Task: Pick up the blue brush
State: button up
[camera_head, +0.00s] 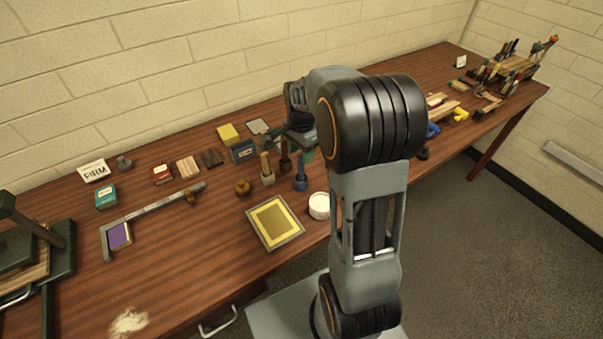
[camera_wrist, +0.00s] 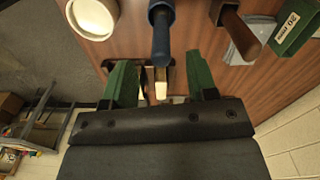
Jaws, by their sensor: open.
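The fingers are spread apart and do not touch the blue brush. A pale piece shows between the fingers below the blue brush; I cannot tell what it belongs to. In the head view my gripper (camera_head: 306,152) is largely hidden behind my arm, just behind the blue brush.
A white round tub (camera_head: 319,205) stands close in front of the blue brush; it also shows in the wrist view (camera_wrist: 93,16). A framed yellow tray (camera_head: 249,236) lies at front left.

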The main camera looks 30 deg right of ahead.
aim_at(301, 173)
jog(key=shift+f+p, duration=0.6)
jog(key=shift+f, duration=2.05)
jog(key=shift+c, duration=0.5)
grip_shut()
